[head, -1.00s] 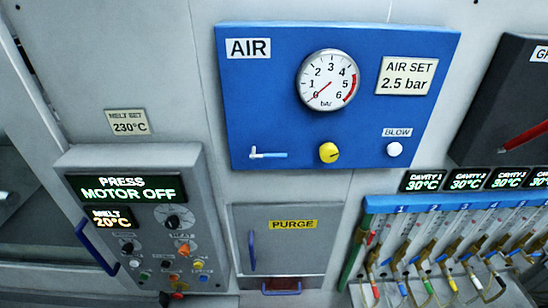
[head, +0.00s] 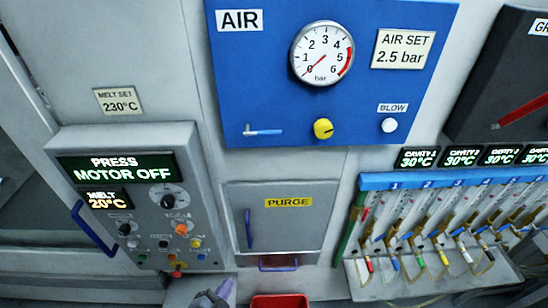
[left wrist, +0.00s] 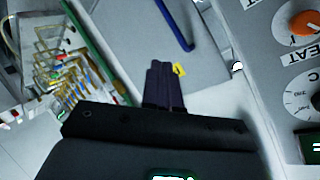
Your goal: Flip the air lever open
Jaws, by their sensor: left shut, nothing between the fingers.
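The air lever (head: 263,132) is a small lever with a blue grip at the lower left of the blue AIR panel (head: 260,75). It lies horizontally, grip pointing right. The gauge (head: 322,53) on that panel has its red needle near 0. My left gripper (head: 223,290) shows only in part at the bottom edge of the head view, well below the lever. In the left wrist view its dark fingers (left wrist: 160,85) are together with nothing between them. The lever is not in the left wrist view. My right gripper is not in view.
Left of the PURGE door (head: 290,227) stands the press control box (head: 120,180) with knobs and a blue handle. Right is a rack (head: 450,180) of several tubes and coloured levers. A red bin (head: 280,301) sits at the bottom. The space before the AIR panel is clear.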

